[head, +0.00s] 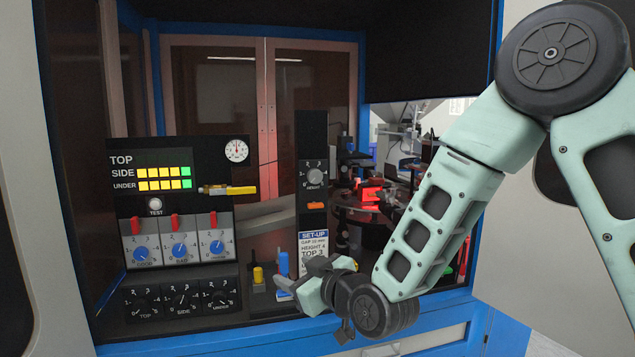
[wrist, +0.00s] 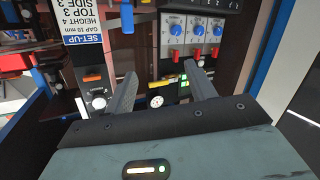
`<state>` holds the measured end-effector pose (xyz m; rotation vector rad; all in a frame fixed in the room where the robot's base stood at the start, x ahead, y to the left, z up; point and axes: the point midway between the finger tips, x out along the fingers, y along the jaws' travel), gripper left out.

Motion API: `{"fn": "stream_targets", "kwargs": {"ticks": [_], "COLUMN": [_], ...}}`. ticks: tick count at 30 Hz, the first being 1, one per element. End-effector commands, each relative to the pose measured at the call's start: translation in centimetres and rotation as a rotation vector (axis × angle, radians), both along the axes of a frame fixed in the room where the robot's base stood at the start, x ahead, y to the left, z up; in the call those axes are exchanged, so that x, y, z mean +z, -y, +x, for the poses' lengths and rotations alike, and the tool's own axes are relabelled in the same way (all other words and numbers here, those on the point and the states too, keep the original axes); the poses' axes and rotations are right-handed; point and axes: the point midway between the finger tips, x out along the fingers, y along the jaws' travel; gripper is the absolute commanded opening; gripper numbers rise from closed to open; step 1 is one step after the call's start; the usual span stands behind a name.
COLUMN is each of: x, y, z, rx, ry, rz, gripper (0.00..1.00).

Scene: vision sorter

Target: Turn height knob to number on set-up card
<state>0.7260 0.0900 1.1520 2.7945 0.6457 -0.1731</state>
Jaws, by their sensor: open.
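The height knob (head: 314,176) is a round grey dial with numbers around it, on a dark upright panel. It also shows upside down in the wrist view (wrist: 98,103), left of my fingers. Its pointer is too small to read. The set-up card (head: 312,246) is below it on the same panel. In the wrist view the card (wrist: 84,30) reads gap 10 mm, height 4, top 3. My gripper (head: 285,287) is low in front of the panel, fingers pointing left in the head view. In the wrist view my gripper (wrist: 160,70) is open and empty, apart from the knob.
An orange switch (head: 316,206) sits between knob and card. Left are blue knobs (head: 179,250) with red levers, black knobs (head: 182,300), a yellow-handled valve (head: 228,190) and a gauge (head: 236,150). A blue lever (head: 283,264) stands close to my fingers. Blue frame edges border the opening.

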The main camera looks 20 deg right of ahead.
Motion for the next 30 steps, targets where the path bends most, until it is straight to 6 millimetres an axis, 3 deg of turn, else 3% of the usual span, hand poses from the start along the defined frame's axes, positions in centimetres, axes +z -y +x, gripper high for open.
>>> {"fn": "stream_targets", "kwargs": {"ticks": [4,9,12,20,30], "x": [3.3,5.8,6.5,7.8,10.5], "y": [4.5,8.8,10.3,10.7,10.0], "z": [3.2,4.3,4.4,6.0,12.3], "rx": [-0.130,-0.259,-0.304,-0.326,-0.326], "ry": [0.245,0.454,0.519,0.553,0.549], "rz": [0.060,0.093,0.100,0.106,0.105], "gripper": [0.55,0.55,0.55,0.55,0.55]}}
